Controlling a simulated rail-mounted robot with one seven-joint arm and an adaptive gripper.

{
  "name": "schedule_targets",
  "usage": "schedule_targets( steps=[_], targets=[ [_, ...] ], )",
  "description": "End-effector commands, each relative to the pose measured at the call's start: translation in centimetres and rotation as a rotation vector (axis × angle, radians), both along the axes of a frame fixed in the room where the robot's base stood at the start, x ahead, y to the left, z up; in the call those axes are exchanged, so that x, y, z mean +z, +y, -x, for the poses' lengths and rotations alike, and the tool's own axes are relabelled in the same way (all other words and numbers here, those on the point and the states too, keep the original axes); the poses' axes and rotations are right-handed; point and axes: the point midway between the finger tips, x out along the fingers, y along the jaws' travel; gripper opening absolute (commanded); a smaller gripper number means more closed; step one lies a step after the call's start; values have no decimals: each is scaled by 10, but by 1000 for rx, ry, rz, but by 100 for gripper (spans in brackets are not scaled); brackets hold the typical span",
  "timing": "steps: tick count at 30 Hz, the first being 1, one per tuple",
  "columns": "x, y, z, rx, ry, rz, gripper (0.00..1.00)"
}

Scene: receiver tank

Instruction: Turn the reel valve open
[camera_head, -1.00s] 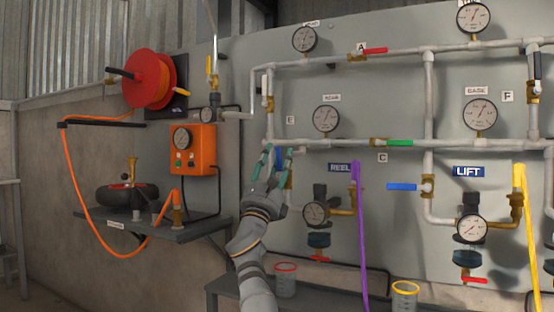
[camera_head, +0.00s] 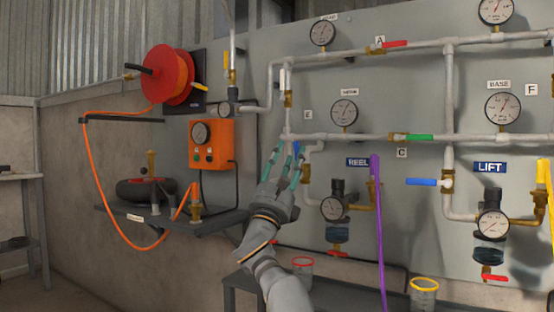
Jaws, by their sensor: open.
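The blue REEL label (camera_head: 358,162) is on the grey panel. Left of it is a valve with a blue handle (camera_head: 296,149), mostly hidden behind my gripper, so its angle is hard to tell. My gripper (camera_head: 284,160) is open, its teal fingers raised in front of the panel around that handle. I cannot tell whether they touch it. The REEL regulator with its round gauge (camera_head: 333,208) sits below the label, and a purple hose (camera_head: 378,230) hangs beside it.
A matching blue valve handle (camera_head: 422,182) points left beside the LIFT label (camera_head: 490,167). A green handle (camera_head: 419,137) lies along the middle pipe. An orange box (camera_head: 212,145), shelf (camera_head: 180,228) and red hose reel (camera_head: 165,75) are at left. Cups stand below the panel.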

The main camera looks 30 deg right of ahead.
Motion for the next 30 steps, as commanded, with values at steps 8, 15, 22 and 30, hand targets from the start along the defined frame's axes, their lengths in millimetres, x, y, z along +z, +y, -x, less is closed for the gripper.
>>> schedule_targets(
  steps=[8, 15, 22, 30],
  targets=[
    [0, 45, 33, 3, 1, 0, 41],
    [0, 62, 46, 0, 0, 0, 41],
    [0, 63, 47, 0, 0, 0, 41],
    [25, 71, 44, 12, -1, 0, 29]
  ],
)
